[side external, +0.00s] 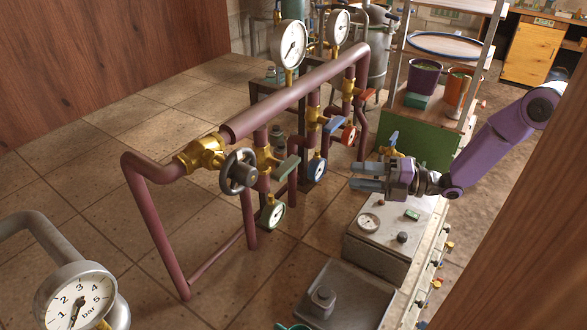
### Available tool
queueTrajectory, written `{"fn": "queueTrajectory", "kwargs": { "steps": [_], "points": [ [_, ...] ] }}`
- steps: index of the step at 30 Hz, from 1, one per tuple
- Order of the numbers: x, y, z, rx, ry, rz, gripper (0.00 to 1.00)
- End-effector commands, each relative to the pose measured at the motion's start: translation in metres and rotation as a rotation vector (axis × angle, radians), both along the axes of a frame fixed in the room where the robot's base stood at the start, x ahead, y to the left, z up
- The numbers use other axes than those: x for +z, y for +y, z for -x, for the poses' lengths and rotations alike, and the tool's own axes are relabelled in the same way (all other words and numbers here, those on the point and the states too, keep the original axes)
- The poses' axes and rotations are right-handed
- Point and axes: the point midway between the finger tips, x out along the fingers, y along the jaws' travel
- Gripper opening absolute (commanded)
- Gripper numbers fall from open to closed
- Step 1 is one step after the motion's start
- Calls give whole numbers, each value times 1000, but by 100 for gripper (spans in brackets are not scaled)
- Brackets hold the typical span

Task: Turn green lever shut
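The green lever (287,168) sits on a brass valve (266,160) on a vertical maroon pipe, below the thick sloping pipe. It sticks out to the right of the valve, towards my gripper. My gripper (352,176) is right of the lever, with its fingers pointing left. The fingers are apart with a gap between them, and nothing shows in the gap. Clear space shows between the fingertips and the lever. The far side of the valve is hidden.
A blue lever (334,125) and an orange-red lever (370,94) are on neighbouring pipes. A dark handwheel (240,171) is left of the green lever. Dial gauges hang below the valves. A grey box (378,245) stands below my gripper, with a tray (372,303) in front.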

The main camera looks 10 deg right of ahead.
Motion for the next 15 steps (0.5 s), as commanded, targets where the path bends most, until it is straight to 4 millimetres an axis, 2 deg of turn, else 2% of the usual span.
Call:
{"fn": "queueTrajectory", "kwargs": {
  "steps": [15],
  "points": [
    [-3,88,-36,3,0,0,40]
  ]
}}
